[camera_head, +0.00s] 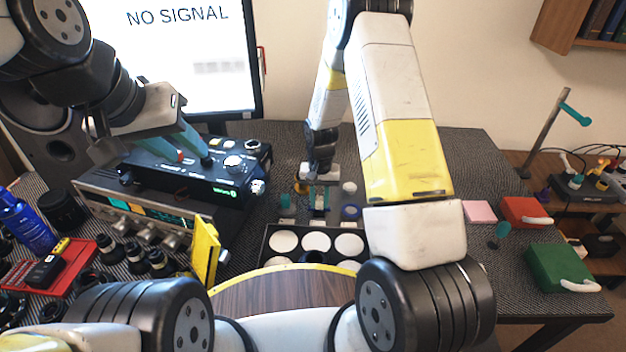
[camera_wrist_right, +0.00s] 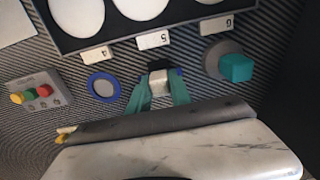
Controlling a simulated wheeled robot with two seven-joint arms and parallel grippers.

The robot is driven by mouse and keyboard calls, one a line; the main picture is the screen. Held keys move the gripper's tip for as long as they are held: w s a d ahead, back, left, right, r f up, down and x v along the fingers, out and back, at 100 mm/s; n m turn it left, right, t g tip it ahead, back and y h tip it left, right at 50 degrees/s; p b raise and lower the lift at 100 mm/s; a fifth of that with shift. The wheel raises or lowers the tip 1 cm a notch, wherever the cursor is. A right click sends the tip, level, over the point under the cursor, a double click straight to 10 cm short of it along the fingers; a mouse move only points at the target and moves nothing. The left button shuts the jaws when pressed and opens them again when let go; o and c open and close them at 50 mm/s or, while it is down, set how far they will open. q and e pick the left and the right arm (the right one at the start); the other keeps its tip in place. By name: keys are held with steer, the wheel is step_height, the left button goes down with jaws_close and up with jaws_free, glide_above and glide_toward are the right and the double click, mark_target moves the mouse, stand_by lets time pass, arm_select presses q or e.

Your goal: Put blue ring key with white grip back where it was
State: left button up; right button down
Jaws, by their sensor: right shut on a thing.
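In the right wrist view, my right gripper (camera_wrist_right: 161,92) has its teal fingers shut on the white grip of the blue ring key (camera_wrist_right: 159,84). A dark top and a little blue show beside the fingertips; the rest of its ring is hidden. It is by the label marked 5 (camera_wrist_right: 153,40), at the tray's edge. I cannot tell whether it touches the mat. In the head view, the right gripper (camera_head: 320,200) points down behind the tray. My left gripper (camera_head: 194,158) has its fingers apart and empty over the black control box (camera_head: 190,172).
A flat blue ring (camera_wrist_right: 103,87) lies by label 4 (camera_wrist_right: 97,53). A grey disc with a teal handle (camera_wrist_right: 235,67) stands by label 6 (camera_wrist_right: 216,24). The black tray (camera_head: 262,250) holds white discs. A small button box (camera_wrist_right: 38,93) is nearby.

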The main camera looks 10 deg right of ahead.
steer(key=shift+f, duration=0.15)
steer(key=c, duration=1.2)
jaws_free()
steer(key=shift+o, duration=0.2)
step_height(320, 180, up, 14)
steer(key=f, duration=0.1)
step_height(320, 180, up, 17)
steer(key=n+t+y, duration=0.1)
steer(key=t, duration=0.2)
glide_above(320, 198)
steer(key=s+d, duration=0.2)
steer(key=s, duration=0.7)
steer(key=s+r+n+t, duration=0.1)
steer(key=s+r, duration=0.3)
steer(key=s, duration=0.3)
steer(key=s+r+t+y, duration=0.1)
steer(key=s+r, duration=0.3)
steer(key=s, duration=0.4)
steer(key=shift+d+n+t, duration=0.25)
steer(key=shift+n+t, duration=0.15)
steer(key=shift+t, duration=0.2)
steer(key=shift+s, duration=0.1)
